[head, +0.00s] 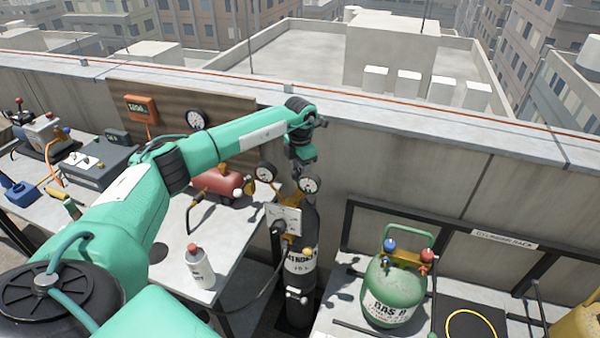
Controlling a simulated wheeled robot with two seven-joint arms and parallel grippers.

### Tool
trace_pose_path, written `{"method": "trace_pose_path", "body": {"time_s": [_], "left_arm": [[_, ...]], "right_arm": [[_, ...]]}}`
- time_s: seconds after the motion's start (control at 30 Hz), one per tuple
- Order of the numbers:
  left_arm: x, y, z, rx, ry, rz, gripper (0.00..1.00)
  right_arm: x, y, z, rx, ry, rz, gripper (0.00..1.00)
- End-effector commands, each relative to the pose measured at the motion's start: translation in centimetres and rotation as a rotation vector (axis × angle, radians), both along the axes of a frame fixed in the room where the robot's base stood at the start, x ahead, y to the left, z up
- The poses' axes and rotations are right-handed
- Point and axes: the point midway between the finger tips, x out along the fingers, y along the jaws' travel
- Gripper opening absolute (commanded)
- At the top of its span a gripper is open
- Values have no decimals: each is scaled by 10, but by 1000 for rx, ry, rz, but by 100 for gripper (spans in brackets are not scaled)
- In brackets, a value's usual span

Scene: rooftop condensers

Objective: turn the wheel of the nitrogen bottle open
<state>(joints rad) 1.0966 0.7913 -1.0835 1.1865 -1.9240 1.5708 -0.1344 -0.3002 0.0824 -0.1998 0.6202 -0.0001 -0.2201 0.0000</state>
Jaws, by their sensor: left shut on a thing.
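The nitrogen bottle (300,262) is a tall black cylinder with a white label band, upright in the gap between the two benches. Two round gauges, the left one (266,172) and the right one (310,184), sit near its top. My left arm reaches in from the left, and my left gripper (302,168) points down onto the top of the bottle, between and just behind the gauges. It is shut on the bottle's wheel, which is mostly hidden by the gripper and gauges. My right gripper is not in view.
A white tag plate (284,216) hangs in front of the bottle. A white bottle with a red cap (200,268) stands on the left bench. A green gas cylinder (394,288) with blue and red knobs stands to the right. The parapet wall (420,160) runs behind.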

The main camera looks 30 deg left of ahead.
Motion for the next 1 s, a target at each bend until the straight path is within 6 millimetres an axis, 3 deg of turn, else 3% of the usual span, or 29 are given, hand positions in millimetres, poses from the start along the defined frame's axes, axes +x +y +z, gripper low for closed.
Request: {"method": "trace_pose_path", "body": {"time_s": [1.0], "left_arm": [[1, 1, 1, -1, -2, 967, 23]], "right_arm": [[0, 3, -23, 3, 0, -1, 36]]}}
